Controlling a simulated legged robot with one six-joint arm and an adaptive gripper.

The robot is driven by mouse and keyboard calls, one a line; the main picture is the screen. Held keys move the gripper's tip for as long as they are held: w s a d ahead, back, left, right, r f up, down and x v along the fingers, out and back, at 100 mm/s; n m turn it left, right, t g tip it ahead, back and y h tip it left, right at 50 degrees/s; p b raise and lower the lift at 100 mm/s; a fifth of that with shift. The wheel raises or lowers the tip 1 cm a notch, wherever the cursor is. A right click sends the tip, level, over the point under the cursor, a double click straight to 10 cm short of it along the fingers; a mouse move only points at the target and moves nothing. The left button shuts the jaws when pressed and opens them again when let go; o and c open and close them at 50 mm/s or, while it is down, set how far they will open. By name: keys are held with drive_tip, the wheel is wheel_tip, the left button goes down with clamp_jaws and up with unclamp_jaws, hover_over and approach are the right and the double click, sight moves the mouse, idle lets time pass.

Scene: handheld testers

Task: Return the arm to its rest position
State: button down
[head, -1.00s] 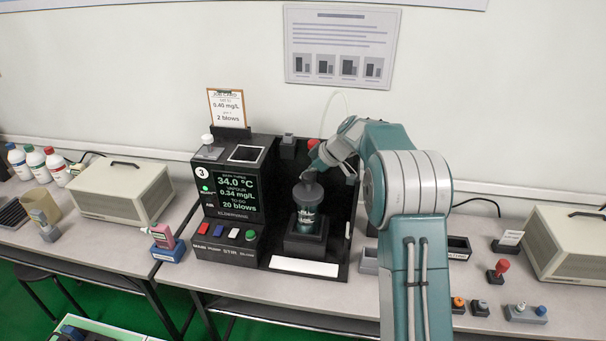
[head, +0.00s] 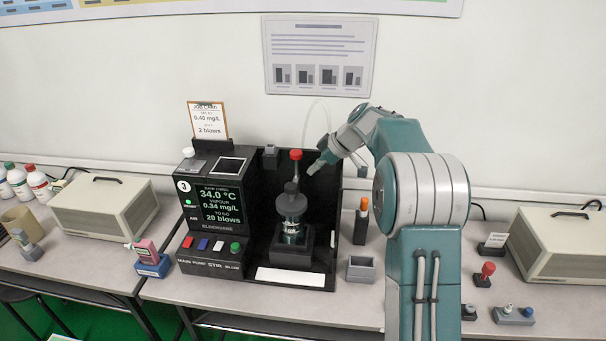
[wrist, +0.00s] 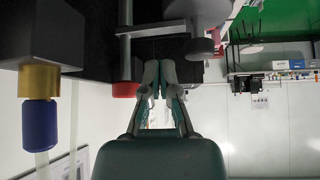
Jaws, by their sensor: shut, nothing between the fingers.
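My gripper (head: 315,168) is at the end of my teal and grey arm, to the right of the jar (head: 291,204) on the black test station in the head view. In the wrist view my gripper (wrist: 160,92) has its fingers together with nothing between them. A red-topped post (head: 296,155) stands behind the jar, and its red cap (wrist: 125,90) shows just left of the fingers in the wrist view. The gripper looks close to the jar's upper right but apart from it. The fingertips are small in the head view.
The station screen (head: 220,202) reads 34.0 °C and 0.34 mg/L. An orange-topped tester (head: 362,215) and an empty grey holder (head: 361,270) stand between the station and my arm. Small testers (head: 484,275) and a beige box (head: 562,245) are on the right.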

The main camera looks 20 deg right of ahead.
drive_tip(key=s+a+r+m+h, duration=0.1)
drive_tip(key=s+a+r+m, duration=0.15)
drive_tip(key=s, duration=0.45)
drive_tip(key=s+a+r+m+h, duration=0.2)
drive_tip(key=s+a+r, duration=0.15)
drive_tip(key=s, duration=0.45)
drive_tip(key=s+a+r+m+h, duration=0.1)
drive_tip(key=s+a+r+m, duration=0.15)
drive_tip(key=s, duration=0.45)
drive_tip(key=s+f+m+h, duration=0.1)
drive_tip(key=s+f+m, duration=0.1)
drive_tip(key=s, duration=0.7)
drive_tip(key=s+f+m+t+h, duration=0.1)
drive_tip(key=s+f+m, duration=0.1)
drive_tip(key=s, duration=0.7)
drive_tip(key=shift+d+m+t+h, duration=0.3)
drive_tip(key=shift+d+m, duration=0.05)
drive_tip(key=shift+m, duration=0.05)
drive_tip(key=shift+a, duration=0.1)
